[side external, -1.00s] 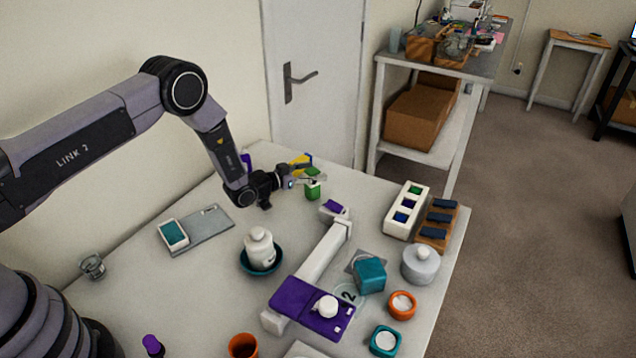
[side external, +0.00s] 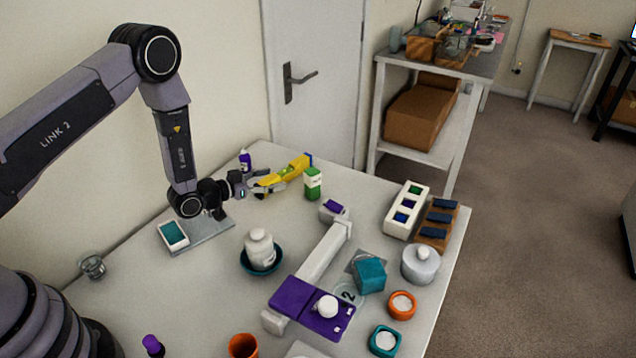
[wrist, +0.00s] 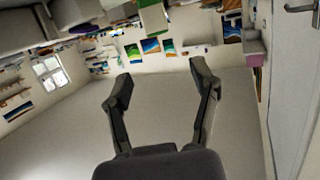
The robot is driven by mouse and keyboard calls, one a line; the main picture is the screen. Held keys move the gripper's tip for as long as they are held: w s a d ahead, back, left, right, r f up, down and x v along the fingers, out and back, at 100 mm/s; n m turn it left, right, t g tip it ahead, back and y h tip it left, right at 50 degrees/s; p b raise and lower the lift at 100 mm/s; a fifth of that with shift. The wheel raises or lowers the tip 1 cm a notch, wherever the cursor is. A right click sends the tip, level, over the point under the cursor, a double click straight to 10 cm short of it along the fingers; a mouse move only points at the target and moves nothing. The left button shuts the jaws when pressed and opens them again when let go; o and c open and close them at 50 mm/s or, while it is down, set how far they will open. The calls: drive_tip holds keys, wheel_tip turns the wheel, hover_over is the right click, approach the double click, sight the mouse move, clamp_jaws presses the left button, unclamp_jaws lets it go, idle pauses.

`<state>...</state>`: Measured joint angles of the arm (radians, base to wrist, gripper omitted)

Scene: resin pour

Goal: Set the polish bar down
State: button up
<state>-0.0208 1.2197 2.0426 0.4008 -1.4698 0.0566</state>
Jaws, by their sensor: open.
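The polish bar, which I take to be the green block with a pale band (side external: 313,184), stands upright on the table near its back edge. My gripper (side external: 265,184) is open and empty to the left of it, with a clear gap between the fingertips and the block. In the wrist view the two fingers (wrist: 161,82) are spread with nothing between them. A green block also shows at the top edge of the wrist view (wrist: 153,18), beyond the fingertips.
A yellow tool (side external: 290,170) lies behind my gripper, close to the block. A purple bottle (side external: 245,160) stands at the back. A white bottle (side external: 260,249) in a teal dish stands in front. A white holder (side external: 406,210) stands at right. Table around the block's front is clear.

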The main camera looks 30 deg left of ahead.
drive_tip(key=w+a+r+g+y, duration=0.1)
drive_tip(key=a+r+g+y, duration=0.15)
drive_tip(key=r, duration=1.25)
drive_tip(key=s+a+r+n+g+y, duration=0.1)
drive_tip(key=s+a+r+n+y, duration=0.2)
drive_tip(key=s+r, duration=0.65)
drive_tip(key=s+r+g, duration=0.2)
drive_tip(key=s+r, duration=0.1)
drive_tip(key=s, duration=1.1)
drive_tip(key=s+a+r+n+g, duration=0.1)
drive_tip(key=s+r+g, duration=0.2)
drive_tip(key=s, duration=1.1)
drive_tip(key=shift+s+r+n, duration=0.15)
drive_tip(key=shift+r+n, duration=0.15)
drive_tip(key=shift+r, duration=0.45)
